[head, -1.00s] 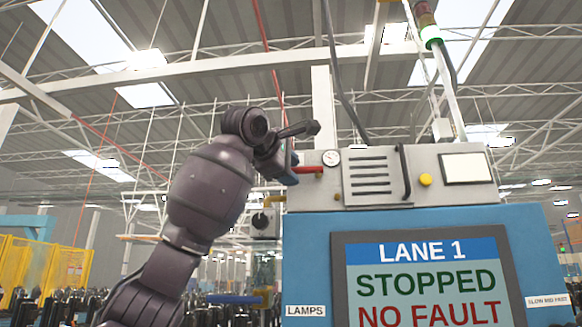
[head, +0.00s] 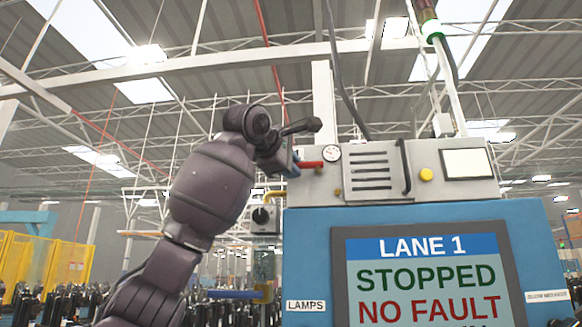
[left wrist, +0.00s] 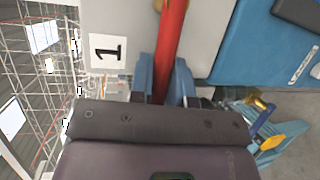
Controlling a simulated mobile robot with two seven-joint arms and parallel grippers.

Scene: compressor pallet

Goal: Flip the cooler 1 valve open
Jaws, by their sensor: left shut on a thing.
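A white label with a black "1" (left wrist: 108,50) is beside the handle on the grey surface. My right gripper is not in view.
A blue cabinet (head: 300,260) carries a screen (head: 425,285) reading "LANE 1 STOPPED NO FAULT". A black knob (head: 262,217) and yellow pipe are lower left.

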